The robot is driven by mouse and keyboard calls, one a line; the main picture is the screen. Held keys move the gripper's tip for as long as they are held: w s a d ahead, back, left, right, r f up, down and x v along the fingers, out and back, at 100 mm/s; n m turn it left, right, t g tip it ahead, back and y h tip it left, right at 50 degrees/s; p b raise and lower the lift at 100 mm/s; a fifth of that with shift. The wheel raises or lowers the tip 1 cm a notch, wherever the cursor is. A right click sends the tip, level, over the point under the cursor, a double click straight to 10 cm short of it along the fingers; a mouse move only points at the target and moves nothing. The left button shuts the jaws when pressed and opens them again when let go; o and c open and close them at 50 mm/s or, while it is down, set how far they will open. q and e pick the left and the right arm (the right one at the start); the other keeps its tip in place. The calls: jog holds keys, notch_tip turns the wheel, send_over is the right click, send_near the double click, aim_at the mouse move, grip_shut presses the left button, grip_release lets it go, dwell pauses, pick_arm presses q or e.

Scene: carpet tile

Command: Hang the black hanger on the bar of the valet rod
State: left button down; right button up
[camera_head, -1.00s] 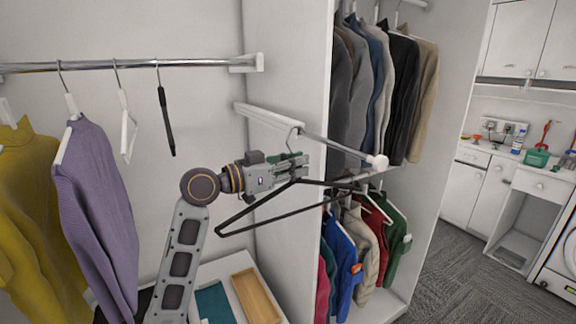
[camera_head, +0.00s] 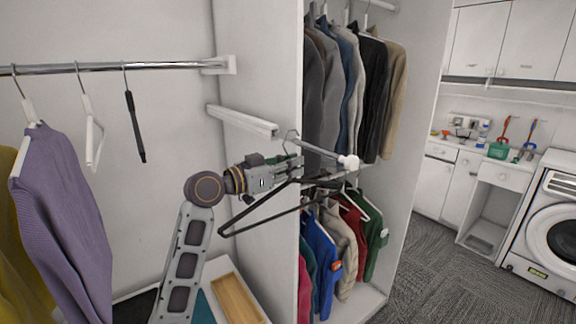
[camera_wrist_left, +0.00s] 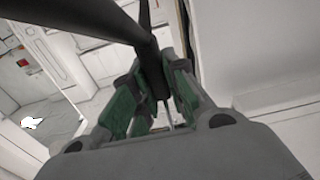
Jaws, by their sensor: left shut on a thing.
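My left gripper (camera_head: 292,172) is shut on the black hanger (camera_head: 262,214) near its neck, and the hanger's arms slope down below the jaws. In the left wrist view, the dark hanger (camera_wrist_left: 100,22) runs into the green-padded jaws (camera_wrist_left: 150,100). The hanger's metal hook (camera_head: 287,138) points up and overlaps the inner end of the valet rod's bar (camera_head: 318,149). I cannot tell whether the hook is over the bar or only in front of it. The bar extends from a white mount (camera_head: 240,119) to a white end knob (camera_head: 348,162). My right gripper is not in view.
Dark jackets (camera_head: 340,90) hang behind the bar, and coloured clothes (camera_head: 335,240) hang below it. A chrome rail (camera_head: 110,67) at left carries a purple sweater (camera_head: 62,200), a white hanger (camera_head: 92,140) and another black hanger (camera_head: 135,125). A wooden tray (camera_head: 238,300) lies below.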

pick_arm(q)
jog(key=shift+f, duration=0.55)
jog(key=c, duration=1.3)
grip_release()
jog(key=shift+c, duration=0.2)
jog(key=shift+v, duration=6)
